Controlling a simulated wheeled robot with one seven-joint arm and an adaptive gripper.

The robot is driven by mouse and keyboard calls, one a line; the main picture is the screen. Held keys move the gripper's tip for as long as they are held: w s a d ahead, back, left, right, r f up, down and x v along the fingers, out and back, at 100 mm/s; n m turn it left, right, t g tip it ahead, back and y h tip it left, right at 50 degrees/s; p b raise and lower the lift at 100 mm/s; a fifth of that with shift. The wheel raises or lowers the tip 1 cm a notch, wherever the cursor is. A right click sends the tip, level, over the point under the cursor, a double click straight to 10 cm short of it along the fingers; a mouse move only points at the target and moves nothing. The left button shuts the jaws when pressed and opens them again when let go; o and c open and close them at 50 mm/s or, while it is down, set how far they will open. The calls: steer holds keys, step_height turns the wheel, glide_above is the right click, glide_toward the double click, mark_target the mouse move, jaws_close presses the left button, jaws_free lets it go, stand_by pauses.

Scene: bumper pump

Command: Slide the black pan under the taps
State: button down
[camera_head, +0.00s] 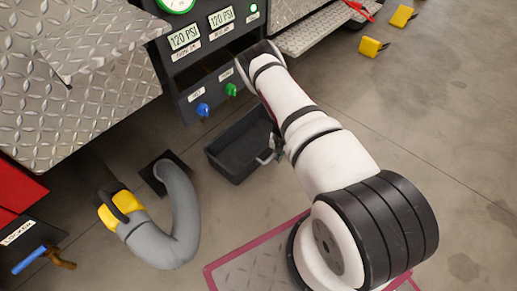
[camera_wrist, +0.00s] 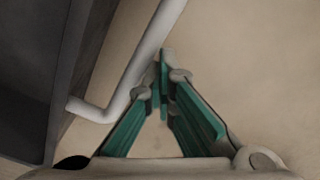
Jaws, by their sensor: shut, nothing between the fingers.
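The black pan (camera_head: 228,166) is an open rectangular tray on the floor, in front of and lower than the panel with the blue tap (camera_head: 203,109) and green tap (camera_head: 231,89). I cannot tell how much of it lies directly below them. Its grey bar handle (camera_head: 265,158) is on the side near my gripper (camera_head: 276,150), which my arm partly hides in the head view. In the wrist view, the pan (camera_wrist: 50,70) fills the left and the handle (camera_wrist: 135,80) runs diagonally beside my gripper (camera_wrist: 163,72). The fingers are shut and empty, close to the handle; contact is unclear.
A grey hose with a yellow fitting (camera_head: 122,203) curves over the floor left of the pan. A diamond-plate bumper (camera_head: 75,80) overhangs at the upper left. Yellow blocks (camera_head: 371,47) lie at the upper right. The floor on the right is mostly clear.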

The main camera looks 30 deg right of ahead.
steer(key=w+a, duration=0.3)
steer(key=w, duration=0.7)
steer(key=shift+a, duration=0.25)
stand_by(0.9)
steer(key=shift+s+d+p, duration=0.1)
steer(key=shift+s+p, duration=0.15)
steer(key=shift+p, duration=0.05)
steer(key=shift+s+d, duration=0.15)
steer(key=shift+s, duration=0.2)
steer(key=shift+s+d+p, duration=0.1)
steer(key=shift+s+p, duration=0.2)
steer(key=shift+p, duration=0.1)
steer(key=shift+s+d, duration=0.1)
steer(key=shift+s, duration=0.25)
steer(key=shift+s, duration=0.1)
steer(key=shift+p, duration=0.3)
step_height(320, 180, up, 10)
steer(key=p, duration=0.6)
stand_by(0.4)
